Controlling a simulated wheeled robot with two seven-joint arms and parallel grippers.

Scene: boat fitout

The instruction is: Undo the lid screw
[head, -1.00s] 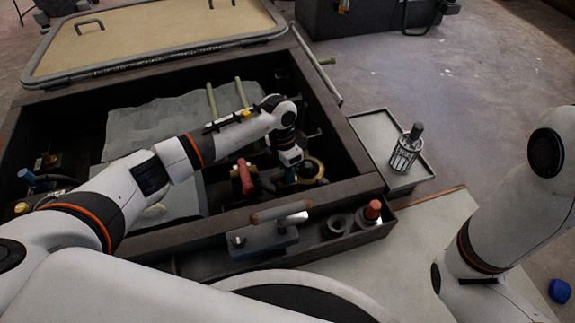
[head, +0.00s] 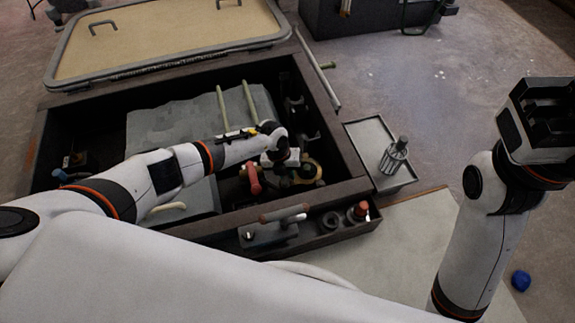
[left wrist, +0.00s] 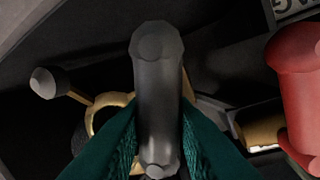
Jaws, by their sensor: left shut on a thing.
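My left gripper (head: 281,163) reaches down into the open dark box, beside a brass-coloured round part (head: 308,172). In the left wrist view its green-padded fingers (left wrist: 157,150) are shut on a dark grey rod-like piece (left wrist: 159,85), which looks like the lid screw's bar. The brass part (left wrist: 100,118) shows behind and below it. How the grey piece joins the brass part is hidden by the fingers. My right arm stands at the right edge of the head view, and no fingertips of the right gripper show.
A red handle (head: 253,180) stands close beside the left gripper; it also shows in the left wrist view (left wrist: 297,85). The box walls (head: 325,198) surround the arm. A side tray (head: 366,135) holds a metal canister (head: 394,157).

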